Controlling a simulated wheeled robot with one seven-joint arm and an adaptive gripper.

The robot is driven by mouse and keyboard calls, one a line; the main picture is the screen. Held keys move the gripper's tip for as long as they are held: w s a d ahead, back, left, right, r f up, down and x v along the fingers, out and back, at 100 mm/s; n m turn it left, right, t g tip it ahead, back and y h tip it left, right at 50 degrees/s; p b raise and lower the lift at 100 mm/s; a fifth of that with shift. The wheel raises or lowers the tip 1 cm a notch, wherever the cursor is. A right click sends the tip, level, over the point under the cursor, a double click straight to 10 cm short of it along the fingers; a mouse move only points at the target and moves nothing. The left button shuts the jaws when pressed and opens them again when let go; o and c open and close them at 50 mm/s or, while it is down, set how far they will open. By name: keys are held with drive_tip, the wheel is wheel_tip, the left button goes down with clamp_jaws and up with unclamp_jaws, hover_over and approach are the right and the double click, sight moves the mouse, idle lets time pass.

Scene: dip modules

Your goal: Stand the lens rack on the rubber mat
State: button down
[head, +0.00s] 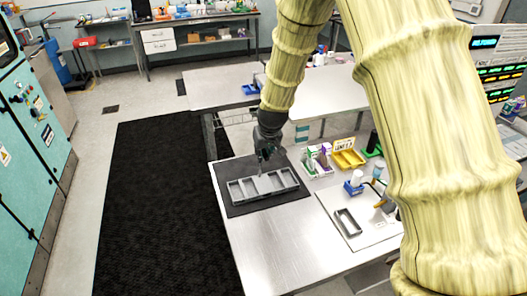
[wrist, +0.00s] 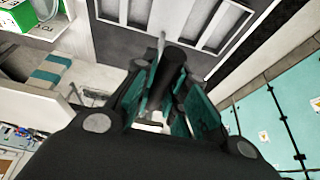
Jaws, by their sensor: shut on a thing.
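The lens rack (head: 278,182) is a long grey tray with several open compartments. It is upright and level over the dark rubber mat (head: 237,167) on the metal table, within the mat's outline. I cannot tell whether its underside touches the mat. My gripper (head: 264,157) points down over the rack's middle and is shut on a thin upright grey part of it. In the wrist view, my fingers (wrist: 160,100) close around that narrow part, and the rack's compartments show at the top (wrist: 166,14). The fingers hide part of the rack.
Right of the mat are a carton holder (head: 318,160), a yellow bin (head: 348,159) and a blue holder (head: 353,187) with bottles. A small grey tray (head: 348,223) lies on a white board. The table's front left (head: 245,237) is clear.

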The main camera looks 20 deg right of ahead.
drive_tip(key=c, duration=1.4)
unclamp_jaws()
drive_tip(key=shift+f, duration=0.1)
drive_tip(key=shift+c, duration=0.2)
drive_tip(key=shift+r, duration=0.2)
drive_tip(key=shift+s+r+b, duration=0.2)
drive_tip(key=shift+r+b, duration=0.15)
drive_tip(key=shift+r, duration=0.15)
drive_tip(key=b+v, duration=0.3)
drive_tip(key=v, duration=0.7)
drive_tip(key=shift+s+r, duration=0.25)
drive_tip(key=shift+r, duration=0.1)
